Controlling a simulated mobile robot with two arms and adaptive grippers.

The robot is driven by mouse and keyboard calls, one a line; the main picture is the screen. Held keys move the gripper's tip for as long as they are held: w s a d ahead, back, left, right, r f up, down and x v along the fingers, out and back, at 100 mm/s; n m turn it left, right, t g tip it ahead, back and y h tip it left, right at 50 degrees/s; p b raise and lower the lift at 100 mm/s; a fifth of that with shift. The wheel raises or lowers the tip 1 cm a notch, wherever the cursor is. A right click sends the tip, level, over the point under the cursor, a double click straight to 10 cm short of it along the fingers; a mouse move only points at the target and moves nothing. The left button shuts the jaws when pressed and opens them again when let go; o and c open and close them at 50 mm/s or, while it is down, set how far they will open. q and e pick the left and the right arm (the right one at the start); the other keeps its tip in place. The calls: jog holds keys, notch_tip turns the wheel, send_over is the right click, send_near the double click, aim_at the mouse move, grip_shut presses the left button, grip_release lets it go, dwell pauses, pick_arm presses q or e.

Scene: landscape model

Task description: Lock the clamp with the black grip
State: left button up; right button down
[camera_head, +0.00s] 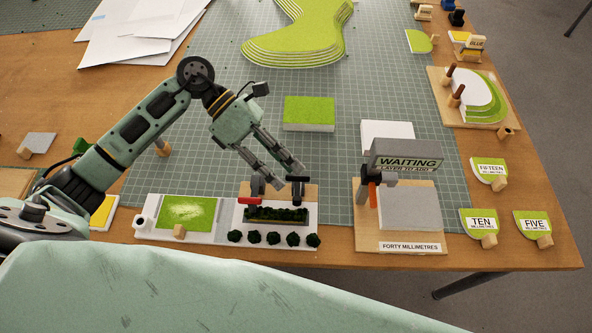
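A small white station (309,239) at the front of the table holds a dark green hedge strip (277,214) with two toggle clamps. The clamp with the black grip (298,179) is on the right, its black grip sticking up beside the hedge strip. The clamp with the red grip (248,199) is on the left, its grip pointing left. My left gripper (281,173) reaches down from the upper left, just above and between the clamps. Its fingers are apart and nothing shows between them. I cannot tell whether it touches the black grip. My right gripper is out of view.
A green panel (187,212) lies left of the clamps. A grey block stand with a "WAITING" sign (408,162) rises to the right. Several dark bushes (272,238) line the front. A green block (309,113) lies behind on the mostly clear cutting mat (240,90).

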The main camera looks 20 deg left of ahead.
aim_at(294, 175)
pick_arm(q)
jog(key=shift+p+x, duration=0.35)
jog(key=shift+x, duration=1.5)
grip_shut()
